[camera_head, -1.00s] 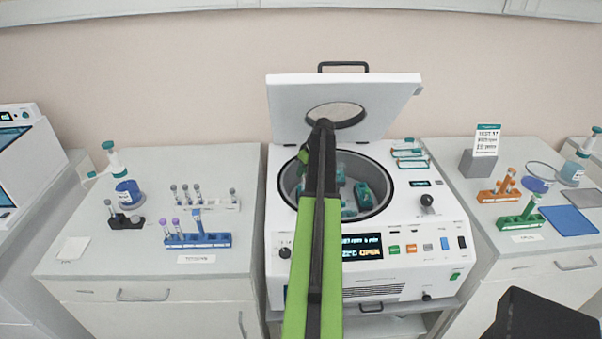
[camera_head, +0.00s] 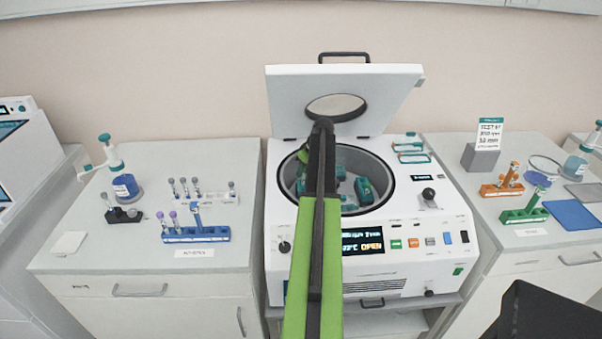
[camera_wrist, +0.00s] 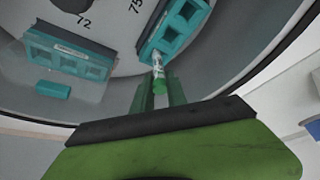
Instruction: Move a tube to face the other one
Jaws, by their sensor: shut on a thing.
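An open centrifuge (camera_head: 395,268) stands in the middle, with teal tube holders (camera_head: 365,190) inside its round bowl. In the wrist view, my gripper (camera_wrist: 160,94) is shut on a tube (camera_wrist: 158,68) with a green cap. The tube's far end is at the edge of the right teal holder (camera_wrist: 178,32); I cannot tell how deep it sits. A second teal holder (camera_wrist: 68,58) is at the left of the bowl, with a small teal piece (camera_wrist: 52,90) near it. In the head view my arm hides the gripper and the tube.
The raised lid (camera_head: 345,90) stands behind the bowl. On the left bench are a blue rack (camera_head: 200,235) and a white rack (camera_head: 215,199) with tubes. On the right bench are an orange rack (camera_head: 502,189) and a green rack (camera_head: 524,215) with tubes.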

